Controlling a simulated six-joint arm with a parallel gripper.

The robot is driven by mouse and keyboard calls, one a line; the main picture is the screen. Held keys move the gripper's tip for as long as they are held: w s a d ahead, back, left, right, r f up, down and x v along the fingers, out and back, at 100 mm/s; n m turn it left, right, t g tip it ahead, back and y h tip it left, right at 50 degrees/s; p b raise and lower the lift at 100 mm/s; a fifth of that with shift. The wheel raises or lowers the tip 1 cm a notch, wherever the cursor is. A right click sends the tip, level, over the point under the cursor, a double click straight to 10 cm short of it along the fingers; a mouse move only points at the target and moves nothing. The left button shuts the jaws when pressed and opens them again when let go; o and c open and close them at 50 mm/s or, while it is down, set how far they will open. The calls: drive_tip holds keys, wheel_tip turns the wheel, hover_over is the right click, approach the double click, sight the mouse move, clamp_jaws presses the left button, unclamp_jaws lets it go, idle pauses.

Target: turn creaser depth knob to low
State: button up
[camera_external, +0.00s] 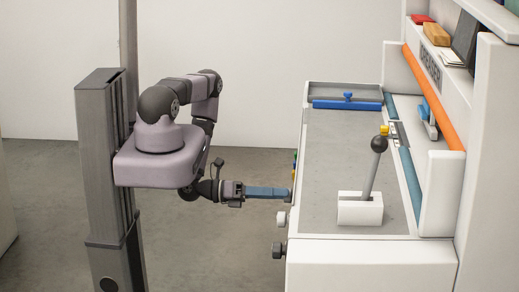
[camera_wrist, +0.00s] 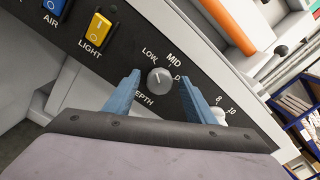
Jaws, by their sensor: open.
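The depth knob (camera_wrist: 160,82) is a small round grey dial on the machine's black front panel, with LOW, MID and a partly hidden D label around its upper side. A light mark on its face seems to point up and slightly left, but it is too small to read surely. My gripper (camera_wrist: 159,79) is open, with one blue finger on each side of the knob; I cannot tell whether either finger touches it. In the external view my gripper (camera_external: 289,193) reaches the machine's front face, and the depth knob is hidden there.
A yellow LIGHT switch (camera_wrist: 96,28) and a blue AIR switch (camera_wrist: 54,6) sit left of the knob. A white dial (camera_wrist: 219,115) with numbers is to the right. In the external view, a black knob (camera_external: 278,250) sticks out below and a lever (camera_external: 372,170) stands on top.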

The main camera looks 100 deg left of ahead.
drive_tip(key=s, duration=0.7)
idle(0.5)
drive_tip(key=shift+s, duration=0.1)
